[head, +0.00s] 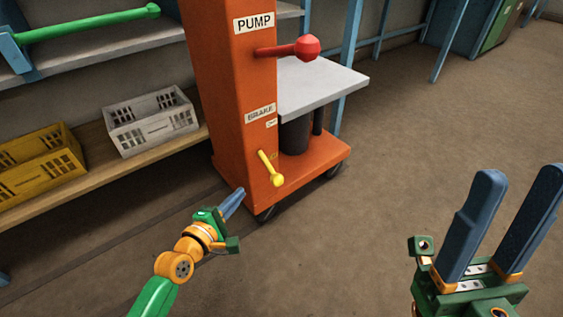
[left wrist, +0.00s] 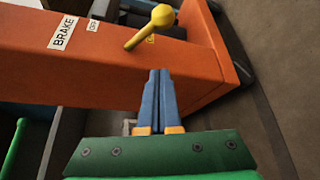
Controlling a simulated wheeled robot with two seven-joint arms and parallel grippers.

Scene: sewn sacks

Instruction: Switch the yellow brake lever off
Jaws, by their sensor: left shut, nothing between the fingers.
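The yellow brake lever (head: 271,168) sticks out low on the side of the orange column (head: 221,87), under a BRAKE label (head: 260,113). In the head view it slants down to the right, its round knob at the lower end. A small OFF label (left wrist: 92,25) sits beside the BRAKE label, and the lever (left wrist: 149,27) shows beyond my fingertips in the left wrist view. My left gripper (head: 238,194) is shut and empty, just below and left of the lever, apart from it. My right gripper (head: 522,177) is open and empty at the lower right.
A red lever (head: 290,49) marked PUMP juts out higher on the column, above a grey platform (head: 318,88). A yellow crate (head: 40,163) and a white crate (head: 150,121) stand on the wooden shelf at left. The floor at right is clear.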

